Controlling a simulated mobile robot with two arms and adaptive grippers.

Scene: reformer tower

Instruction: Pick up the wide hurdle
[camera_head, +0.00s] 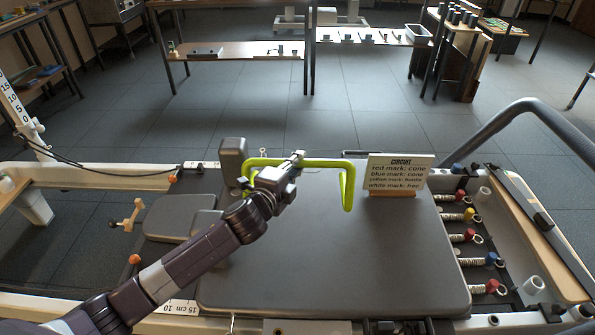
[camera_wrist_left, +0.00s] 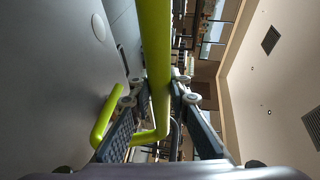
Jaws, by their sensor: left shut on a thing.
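The wide hurdle (camera_head: 328,162) is a yellow-green bent tube with a long top bar and bent-down ends, over the grey padded carriage (camera_head: 300,265). My left gripper (camera_head: 297,158) is shut on its top bar near the middle. In the left wrist view, the hurdle's bar (camera_wrist_left: 155,60) runs between the two fingers of my left gripper (camera_wrist_left: 158,93), and a bent end shows at the lower left. I cannot tell whether the hurdle's feet touch the carriage. My right gripper is out of view.
A "CIRCUIT" sign (camera_head: 398,170) stands on the carriage just right of the hurdle. A grey padded block (camera_head: 232,160) stands to its left. Springs with coloured marks (camera_head: 470,237) line the right side, beside a curved grey rail (camera_head: 530,108). The carriage's front part is clear.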

